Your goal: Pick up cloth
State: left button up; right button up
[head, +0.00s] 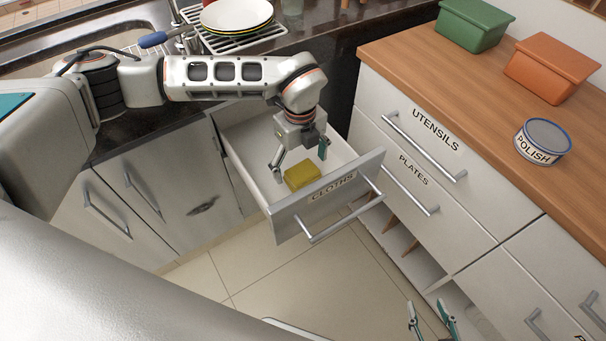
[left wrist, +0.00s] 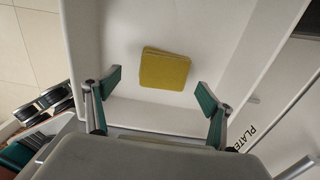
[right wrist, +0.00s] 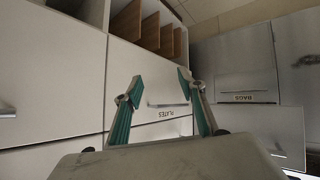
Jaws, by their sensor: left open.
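A folded yellow cloth (head: 302,175) lies in the open drawer labelled CLOTHS (head: 290,215), near its front. My left gripper (head: 301,160) is open and empty, pointing down over the drawer just above the cloth. In the left wrist view the cloth (left wrist: 165,69) lies on the white drawer floor, beyond and between the spread fingers (left wrist: 158,90). My right gripper (head: 431,318) shows low at the right in the head view. In the right wrist view its fingers (right wrist: 160,95) are spread with nothing between them.
A wooden counter (head: 440,60) stands right of the drawer, with a POLISH tin (head: 543,142), a green box (head: 474,24) and an orange box (head: 550,68). Closed UTENSILS and PLATES drawers are below it. Plates (head: 237,14) sit on a rack by the sink. Tiled floor (head: 270,270) is clear.

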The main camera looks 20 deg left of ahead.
aim_at(301, 170)
pick_arm(q)
jog(key=f, duration=0.1)
jog(key=f+b, duration=0.1)
jog(key=f, duration=0.2)
jog(key=shift+w, duration=0.3)
jog(key=shift+f+b, duration=0.3)
jog(key=shift+f, duration=0.1)
jog(key=shift+w, duration=0.1)
jog(key=shift+r, duration=0.1)
pick_arm(e)
jog(key=shift+w+a+r, duration=0.1)
jog(key=shift+w+a, duration=0.05)
jog(key=shift+a, duration=0.3)
pick_arm(q)
jog(key=c, duration=1.1)
pick_arm(e)
jog(key=shift+d, duration=0.15)
jog(key=shift+d, duration=0.1)
